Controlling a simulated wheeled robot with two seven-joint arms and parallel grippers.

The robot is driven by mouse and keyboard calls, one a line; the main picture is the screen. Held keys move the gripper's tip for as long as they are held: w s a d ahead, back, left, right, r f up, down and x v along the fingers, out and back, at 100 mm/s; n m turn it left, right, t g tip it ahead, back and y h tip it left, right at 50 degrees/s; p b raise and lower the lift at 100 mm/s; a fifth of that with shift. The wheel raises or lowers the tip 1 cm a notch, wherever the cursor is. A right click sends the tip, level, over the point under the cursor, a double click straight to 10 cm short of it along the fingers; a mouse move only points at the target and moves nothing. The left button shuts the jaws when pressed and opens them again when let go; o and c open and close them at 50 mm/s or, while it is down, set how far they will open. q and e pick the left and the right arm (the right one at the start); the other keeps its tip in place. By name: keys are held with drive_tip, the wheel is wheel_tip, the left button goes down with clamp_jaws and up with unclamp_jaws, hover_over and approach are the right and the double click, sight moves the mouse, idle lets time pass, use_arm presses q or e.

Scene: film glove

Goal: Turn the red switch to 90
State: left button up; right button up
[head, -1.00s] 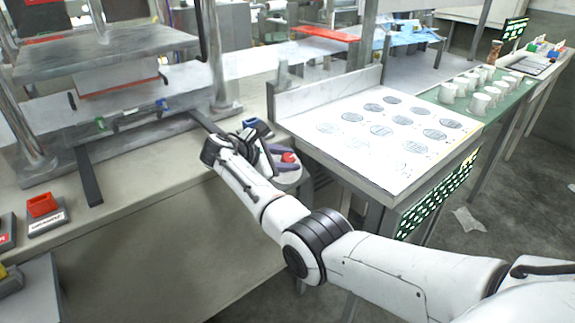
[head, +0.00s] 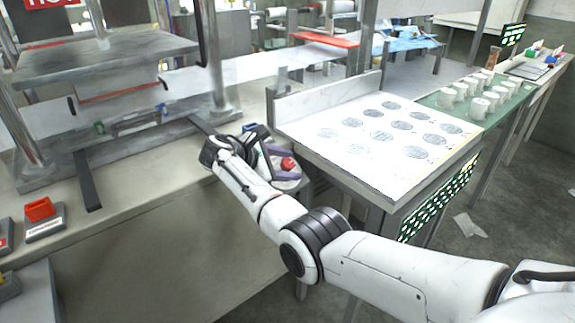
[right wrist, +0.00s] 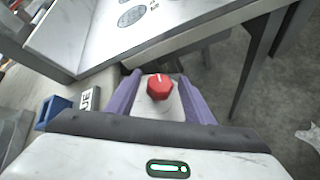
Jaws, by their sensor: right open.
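The red switch is a red knob (right wrist: 160,87) with a short white mark on its face; it sits on a light grey mount. It also shows in the head view (head: 288,163), at the right end of the bench beside the white-topped table. My right gripper (right wrist: 158,92) is open, with one purple finger on each side of the knob. I see gaps between the fingers and the knob; contact is not visible. In the head view my right gripper (head: 275,162) is at the knob, its wrist hiding part of the mount. My left gripper is out of view.
A blue part (right wrist: 55,108) and a lettered label (right wrist: 89,98) stand left of the knob. The white table (head: 375,150) with round prints stands close on the right. A metal press (head: 105,60) and a red rocker switch (head: 40,208) are on the left of the bench.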

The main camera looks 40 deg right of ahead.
drive_tip(key=v, duration=1)
drive_tip(key=shift+p, duration=0.45)
drive_tip(key=shift+a, duration=0.15)
drive_tip(key=shift+s, duration=0.1)
